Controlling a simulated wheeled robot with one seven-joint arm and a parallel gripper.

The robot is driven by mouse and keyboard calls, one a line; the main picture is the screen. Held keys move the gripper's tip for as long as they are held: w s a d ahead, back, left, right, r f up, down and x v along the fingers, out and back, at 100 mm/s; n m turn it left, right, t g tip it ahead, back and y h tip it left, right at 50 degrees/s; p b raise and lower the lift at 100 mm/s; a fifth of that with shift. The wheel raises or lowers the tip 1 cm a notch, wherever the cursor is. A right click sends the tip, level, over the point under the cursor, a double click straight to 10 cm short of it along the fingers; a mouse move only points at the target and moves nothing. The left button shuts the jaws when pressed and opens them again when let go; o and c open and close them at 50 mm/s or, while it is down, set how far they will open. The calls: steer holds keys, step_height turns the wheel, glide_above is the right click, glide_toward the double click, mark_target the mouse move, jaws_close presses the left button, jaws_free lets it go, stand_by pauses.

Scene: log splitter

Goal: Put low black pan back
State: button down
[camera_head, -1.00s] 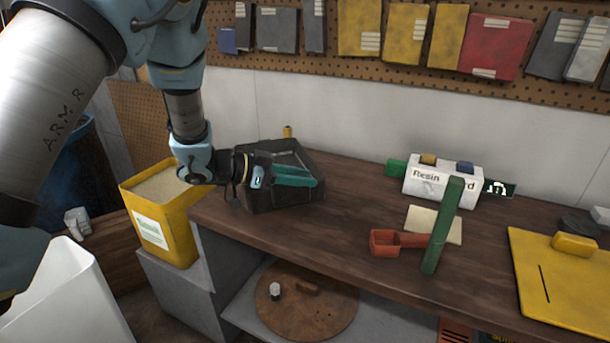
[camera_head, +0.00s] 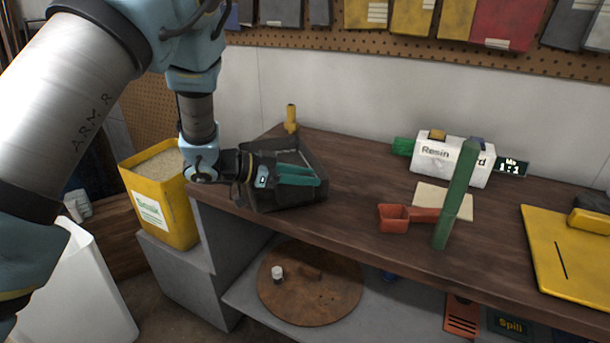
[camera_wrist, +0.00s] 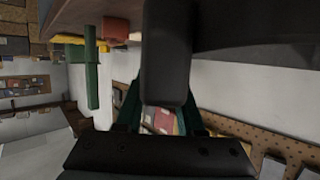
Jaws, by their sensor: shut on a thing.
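The low black pan (camera_head: 311,197) is a shallow, dark open tray at the left end of the wooden bench (camera_head: 345,235), close to its front edge. I cannot tell whether it rests on the bench or is held just above it. My gripper (camera_head: 298,175) reaches in from the left, its green fingers shut on the pan's wall. In the wrist view a dark part of the pan (camera_wrist: 166,50) stands between the green fingers and hides much of the scene.
A yellow bottle (camera_head: 291,119) stands behind the pan. A red scoop (camera_head: 393,218), green bar (camera_head: 456,195) and white resin box (camera_head: 448,160) are to the right. A yellow bin (camera_head: 165,205) stands left, and a round brown board (camera_head: 310,290) lies on the shelf below.

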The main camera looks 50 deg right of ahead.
steer(key=shift+f+b, duration=0.35)
steer(key=shift+f, duration=0.2)
stand_by(0.4)
steer(key=shift+c, duration=2.2)
jaws_free()
steer(key=shift+f, duration=0.1)
steer(key=b+v, duration=0.2)
steer(key=v, duration=0.9)
steer(key=shift+b, duration=0.35)
